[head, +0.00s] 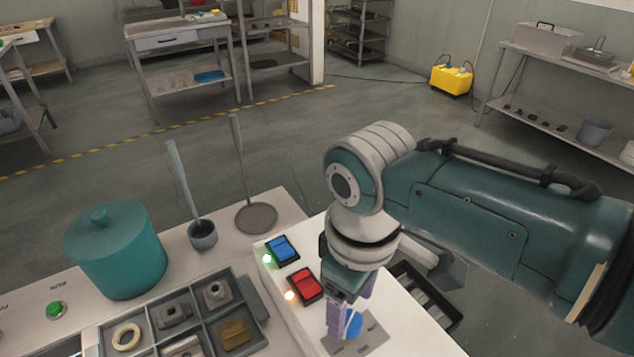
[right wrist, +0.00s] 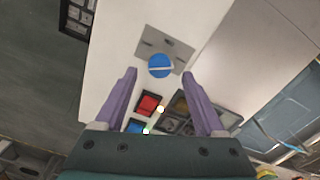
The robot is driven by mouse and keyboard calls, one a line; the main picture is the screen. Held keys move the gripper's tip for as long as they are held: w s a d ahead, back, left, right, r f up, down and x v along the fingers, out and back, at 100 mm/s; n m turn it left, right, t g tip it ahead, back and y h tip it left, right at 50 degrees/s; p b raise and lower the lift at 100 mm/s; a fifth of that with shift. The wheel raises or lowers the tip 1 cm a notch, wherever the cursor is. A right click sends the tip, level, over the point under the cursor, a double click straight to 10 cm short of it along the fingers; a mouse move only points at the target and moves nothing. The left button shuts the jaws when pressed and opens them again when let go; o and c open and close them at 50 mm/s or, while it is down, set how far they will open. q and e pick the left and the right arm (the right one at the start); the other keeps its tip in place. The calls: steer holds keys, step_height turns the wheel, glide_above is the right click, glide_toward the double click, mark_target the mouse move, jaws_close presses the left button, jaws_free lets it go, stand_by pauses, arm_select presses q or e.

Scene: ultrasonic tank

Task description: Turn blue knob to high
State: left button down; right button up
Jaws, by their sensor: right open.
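The blue knob (right wrist: 161,66) is round with a pale bar across its face and sits on a grey plate (right wrist: 178,50) on the white panel. In the right wrist view it lies a little beyond and between the purple fingertips of my right gripper (right wrist: 161,73). The fingers are apart with nothing between them. In the head view my right gripper (head: 344,322) points down over the plate and partly hides the blue knob (head: 355,326). I cannot tell whether the fingers touch the knob. My left gripper is not in view.
A blue switch (head: 282,249) with a green light and a red switch (head: 305,285) with an orange light sit beside the knob. A grey divided tray (head: 258,313) with parts, a teal lidded pot (head: 115,250) and a green button (head: 55,310) lie to the left.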

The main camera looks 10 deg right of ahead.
mark_target(349, 322)
step_height(349, 322, up, 7)
steer(key=p, duration=0.1)
steer(key=shift+f, duration=0.15)
steer(key=shift+s, duration=0.1)
